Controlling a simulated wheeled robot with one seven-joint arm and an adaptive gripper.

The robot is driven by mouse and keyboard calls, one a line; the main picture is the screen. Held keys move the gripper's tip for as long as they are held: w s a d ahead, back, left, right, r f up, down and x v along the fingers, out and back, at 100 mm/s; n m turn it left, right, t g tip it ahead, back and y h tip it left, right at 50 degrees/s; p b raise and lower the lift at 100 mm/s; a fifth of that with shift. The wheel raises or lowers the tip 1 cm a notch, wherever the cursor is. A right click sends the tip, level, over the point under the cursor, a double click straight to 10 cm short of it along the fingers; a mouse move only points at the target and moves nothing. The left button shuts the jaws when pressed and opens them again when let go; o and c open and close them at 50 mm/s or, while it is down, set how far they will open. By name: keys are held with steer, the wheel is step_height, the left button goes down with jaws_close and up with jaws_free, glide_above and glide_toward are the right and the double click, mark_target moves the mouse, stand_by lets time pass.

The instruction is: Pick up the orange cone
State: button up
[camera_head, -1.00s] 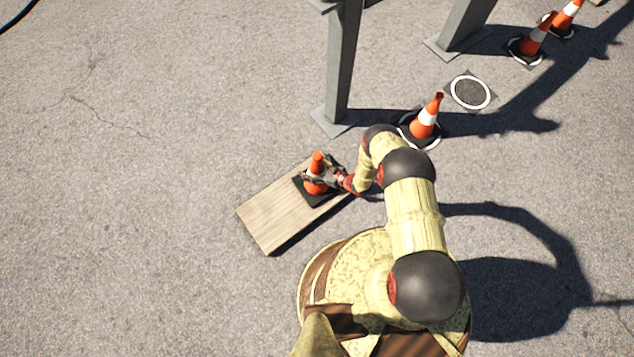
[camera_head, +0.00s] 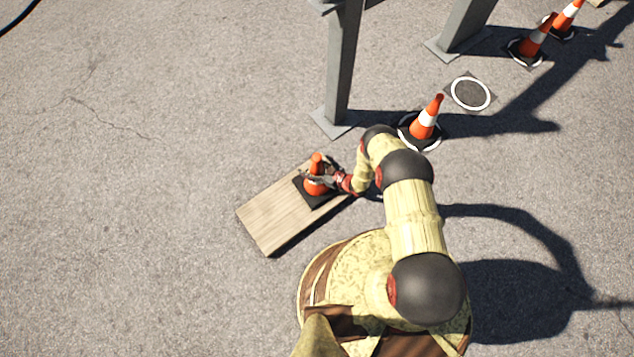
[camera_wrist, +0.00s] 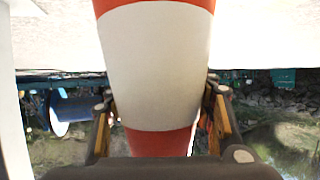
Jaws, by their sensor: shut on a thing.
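An orange cone (camera_head: 316,187) with a white band and a dark square base stands upright on a wooden board (camera_head: 273,218) in the head view. My gripper (camera_head: 318,176) reaches it from the right and is shut around its middle. In the wrist view the cone (camera_wrist: 155,62) fills the centre, white band between two orange parts, with a finger of my gripper (camera_wrist: 160,105) on each side. The base looks to be at the board's surface; I cannot tell whether there is a gap.
Another cone (camera_head: 426,120) stands on the ground behind my arm, by a grey steel post (camera_head: 343,70). Two more cones (camera_head: 535,40) stand at the upper right. A flat round marker (camera_head: 470,93) lies between. The ground to the left is clear.

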steer(key=c, duration=1)
jaws_close()
